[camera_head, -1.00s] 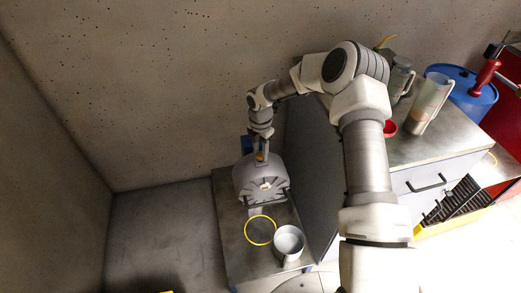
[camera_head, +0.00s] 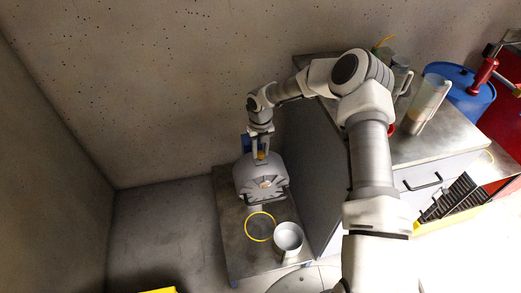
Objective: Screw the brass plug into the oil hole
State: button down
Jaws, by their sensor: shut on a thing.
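My gripper (camera_head: 261,153) is at the top of the grey rounded housing (camera_head: 261,178), which stands on a low metal bench. The gripper points down and is shut on the small brass plug (camera_head: 261,156), which shows as a yellowish spot between the fingers. The plug is at or just above the top of the housing; I cannot tell whether it touches. The oil hole is hidden under the gripper and plug.
On the low bench (camera_head: 238,262) are a yellow ring (camera_head: 261,226) and a grey metal cup (camera_head: 288,237). A grey panel stands to the right. The higher worktop (camera_head: 440,143) holds clear jugs (camera_head: 428,104). A blue drum (camera_head: 466,92) is behind. A concrete wall closes the back.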

jog(key=shift+n, duration=0.6)
jog(key=shift+f+b, duration=0.4)
jog(key=shift+f, duration=0.05)
dwell(1.0)
jog(key=m+b, duration=0.1)
jog(key=m, duration=0.3)
jog(key=shift+f, duration=0.15)
jog(key=m+b, duration=0.1)
jog(key=m, duration=0.2)
jog(key=shift+m+b, duration=0.3)
jog(key=shift+m, duration=0.1)
jog(key=m+b, duration=0.1)
jog(key=m, duration=0.3)
jog(key=m+b, duration=0.1)
jog(key=m, duration=0.3)
jog(key=shift+m+b, duration=0.3)
jog(key=shift+m, duration=1)
